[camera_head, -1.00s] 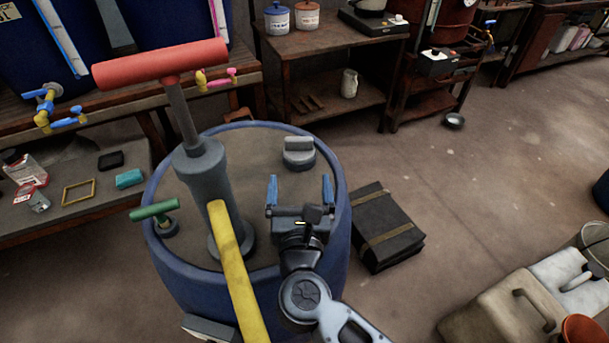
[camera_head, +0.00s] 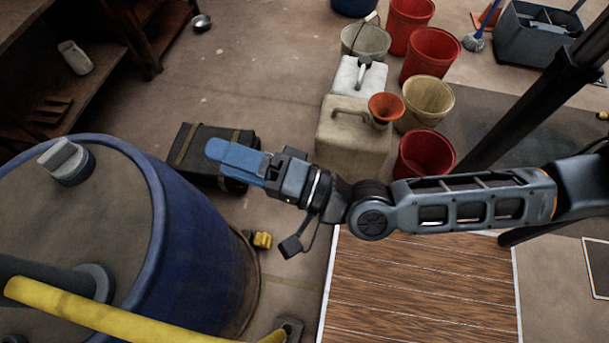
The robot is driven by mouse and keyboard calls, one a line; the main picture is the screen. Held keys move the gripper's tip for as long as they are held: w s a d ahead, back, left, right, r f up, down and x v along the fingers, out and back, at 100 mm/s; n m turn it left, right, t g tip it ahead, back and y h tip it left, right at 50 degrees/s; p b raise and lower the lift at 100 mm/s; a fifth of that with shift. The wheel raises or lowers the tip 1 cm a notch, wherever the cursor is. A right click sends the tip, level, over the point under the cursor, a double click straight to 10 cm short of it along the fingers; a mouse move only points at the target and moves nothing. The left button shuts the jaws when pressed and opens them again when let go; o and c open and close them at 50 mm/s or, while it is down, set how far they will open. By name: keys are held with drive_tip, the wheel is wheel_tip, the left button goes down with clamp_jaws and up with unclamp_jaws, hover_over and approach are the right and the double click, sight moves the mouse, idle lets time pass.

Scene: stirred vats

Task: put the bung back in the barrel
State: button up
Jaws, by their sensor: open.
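The blue barrel (camera_head: 190,240) stands at the left, partly cut off by the frame. A grey cap with a raised grip, which looks like a bung (camera_head: 66,160), is on its lid near the far edge. I cannot tell whether it sits in a hole or lies on the lid. My gripper (camera_head: 225,153) is right of the barrel, above the floor, and points left. Its blue fingers are seen side-on, overlapping, with nothing visible held. They are open. A small yellow object (camera_head: 262,240) lies on the floor beside the barrel; I cannot tell what it is.
A yellow hose (camera_head: 110,320) crosses the barrel top beside the grey pump base (camera_head: 95,285). A black case (camera_head: 190,150) lies behind my gripper. Beige canister (camera_head: 350,150), red funnel (camera_head: 386,108) and several buckets stand beyond. A wooden platform (camera_head: 420,290) lies front right.

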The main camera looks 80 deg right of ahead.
drive_tip(key=s+a+r+n+g+y, duration=0.1)
drive_tip(key=s+n+g, duration=0.4)
drive_tip(key=s+n, duration=1)
drive_tip(key=shift+a+r+n+y, duration=0.4)
drive_tip(key=shift+r+n, duration=0.1)
drive_tip(key=shift+n, duration=0.2)
